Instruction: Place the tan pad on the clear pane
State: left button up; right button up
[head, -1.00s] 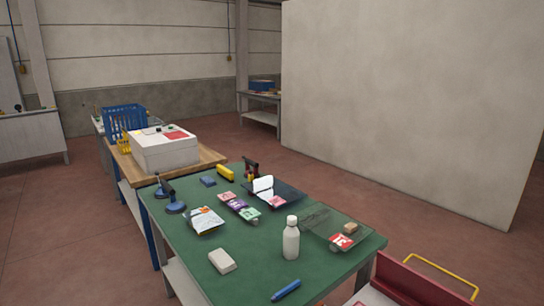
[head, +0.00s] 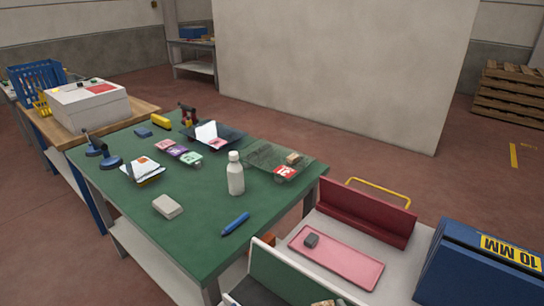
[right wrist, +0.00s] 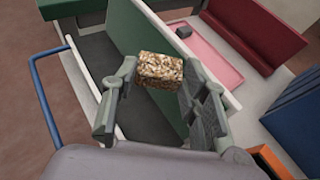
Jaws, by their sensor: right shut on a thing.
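A tan, brown-speckled pad (right wrist: 160,66) is between the fingertips of my right gripper (right wrist: 157,76) in the right wrist view, which is shut on it. A speckled bit of it shows at the bottom edge of the head view (head: 324,302). The pad is above a cart with a green upright panel (right wrist: 150,30). A clear pane (head: 262,157) lies on the green table, at its far right corner. A red-and-white card (head: 285,172) and a small tan block (head: 293,158) are at its right part. My left gripper is not in view.
The green table (head: 205,240) also holds a white bottle (head: 235,174), a whitish block (head: 167,206), a blue marker (head: 236,224), cards and a dark pane (head: 228,139). The cart carries a pink tray (head: 345,265), a red panel (head: 365,215) and a blue box (head: 480,265).

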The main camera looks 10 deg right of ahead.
aim_at(261, 148)
jog(key=i+j+z, duration=0.1)
jog(key=i+j, duration=0.15)
jog(key=j, duration=0.15)
jog(key=i+j, duration=0.25)
jog(key=j, duration=0.2)
jog(key=i+j+z, duration=0.15)
jog(key=j, duration=0.25)
jog(key=i+j+z, duration=0.1)
jog(key=i+j, duration=0.25)
jog(key=i+j+z, duration=0.1)
jog(key=j, duration=0.5)
jog(key=i+j, duration=0.3)
jog(key=j, duration=0.2)
jog(key=i+j+z, duration=0.15)
jog(key=j, duration=0.3)
jog(key=i+j+z, duration=0.1)
jog(key=j, duration=0.4)
jog(key=i, duration=0.1)
